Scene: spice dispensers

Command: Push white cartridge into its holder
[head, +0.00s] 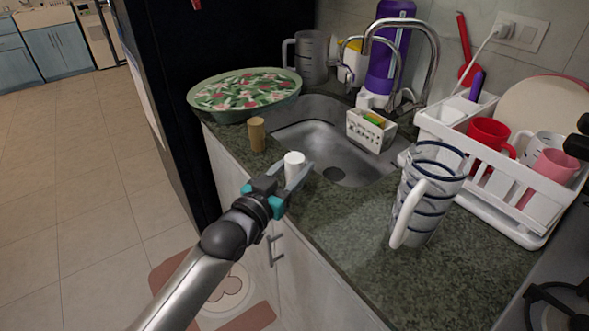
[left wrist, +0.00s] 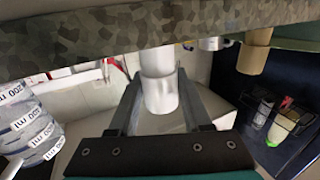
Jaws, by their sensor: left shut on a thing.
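A white cylindrical cartridge (head: 294,160) stands upright near the sink-side edge of the counter. My left gripper (head: 296,172) is shut on it, with one finger on each side. In the left wrist view, which looks upside down, the cartridge (left wrist: 160,95) sits between the two fingers of my left gripper (left wrist: 157,88). A narrower white part shows between it and the granite surface; I cannot tell whether that is a holder. I cannot make out a separate holder in the head view. My right gripper is not in view.
A brown cylinder (head: 257,134) stands close behind on the counter. The sink (head: 330,150) lies to the right. A clear measuring jug (head: 425,205), a white dish rack (head: 470,160) and a leaf-patterned bowl (head: 243,90) stand around it.

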